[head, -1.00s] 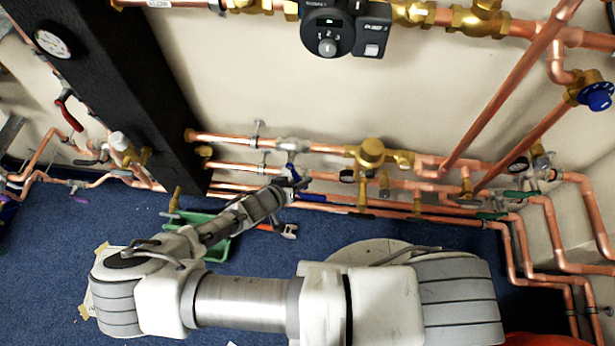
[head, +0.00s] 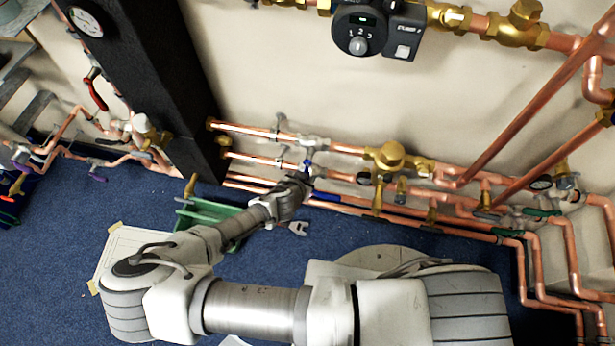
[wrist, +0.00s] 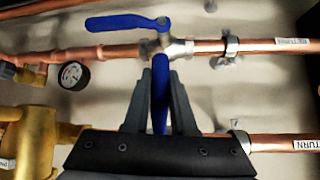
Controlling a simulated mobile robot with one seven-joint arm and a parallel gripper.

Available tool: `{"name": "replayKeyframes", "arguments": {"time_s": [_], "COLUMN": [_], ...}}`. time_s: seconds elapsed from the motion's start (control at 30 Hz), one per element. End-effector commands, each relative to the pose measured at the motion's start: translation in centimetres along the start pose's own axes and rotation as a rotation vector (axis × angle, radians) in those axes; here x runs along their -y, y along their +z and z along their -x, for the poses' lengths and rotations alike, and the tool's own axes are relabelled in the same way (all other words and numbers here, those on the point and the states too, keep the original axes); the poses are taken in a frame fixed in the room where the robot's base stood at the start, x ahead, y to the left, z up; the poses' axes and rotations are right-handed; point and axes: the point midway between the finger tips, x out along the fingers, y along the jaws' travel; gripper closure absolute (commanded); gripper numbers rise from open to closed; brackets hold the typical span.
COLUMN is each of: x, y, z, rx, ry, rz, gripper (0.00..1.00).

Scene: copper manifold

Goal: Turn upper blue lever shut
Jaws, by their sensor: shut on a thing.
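The upper blue lever (head: 308,165) points down from its valve on the upper copper pipe, across the pipe's run. It also shows in the wrist view (wrist: 160,95), standing upright between the two dark fingers of my gripper (wrist: 161,88). The fingers are shut on it. Its valve end is hidden behind my gripper. In the head view my gripper (head: 300,182) is small and partly hidden by my arm. The lower blue lever (head: 325,197) lies roughly along its pipe; it is free of the fingers in the wrist view (wrist: 125,20).
A small gauge (wrist: 73,74) and a brass fitting (wrist: 25,130) sit close by on the left in the wrist view. A black pillar (head: 150,80) stands left of the valves.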

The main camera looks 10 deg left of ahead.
Motion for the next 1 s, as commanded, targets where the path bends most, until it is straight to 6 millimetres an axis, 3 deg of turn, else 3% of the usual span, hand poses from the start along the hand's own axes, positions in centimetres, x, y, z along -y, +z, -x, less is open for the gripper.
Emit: {"name": "replayKeyframes", "arguments": {"time_s": [0.03, 0.27, 0.3, 0.43, 1.0], "x": [0.7, 0.9, 0.9, 0.8, -0.4], "y": [0.2, 0.2, 0.3, 0.3, 0.0], "z": [0.1, 0.1, 0.1, 0.1, 0.0], "rx": [0.006, 0.007, 0.007, 0.007, -0.02], "ry": [-0.018, -0.021, -0.021, -0.019, 0.072], "rz": [-0.006, -0.006, -0.006, -0.005, 0.081], "gripper": [1.0, 1.0, 0.71, 0.47, 0.47]}}
